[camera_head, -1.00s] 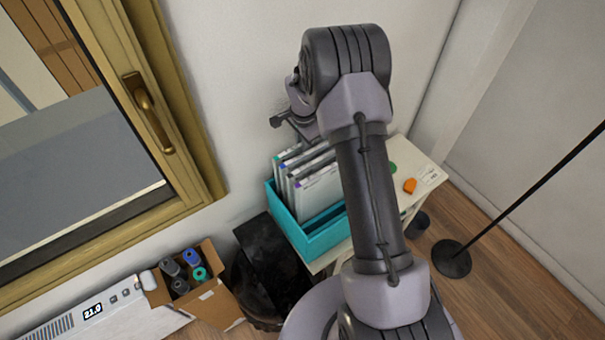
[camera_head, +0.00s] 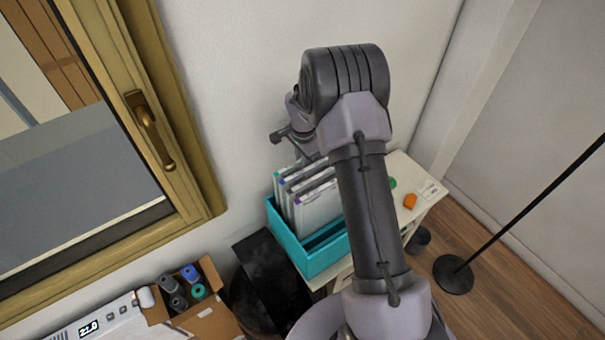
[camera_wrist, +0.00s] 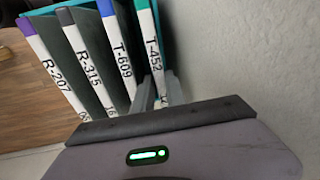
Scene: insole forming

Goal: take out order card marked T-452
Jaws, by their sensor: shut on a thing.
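The order card marked T-452 (camera_wrist: 153,60), white with a green tab, is the rightmost of the cards in the wrist view, nearest the wall. My gripper (camera_wrist: 158,92) is shut on it near its lower label end, one finger on each side. Left of it stand cards T-609 (camera_wrist: 119,62) with a blue tab, R-315 (camera_wrist: 88,62) with a grey tab and R-207 (camera_wrist: 55,75) with a purple tab. In the head view the cards stand upright in a teal box (camera_head: 318,262); my arm hides the fingers there.
The box stands on a small white table (camera_head: 425,188) against the wall, with an orange object (camera_head: 410,201) to the right. A carton of rolls (camera_head: 212,322) and a dark bin (camera_head: 268,280) are to the left. A black pole stand (camera_head: 453,275) is on the floor at right.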

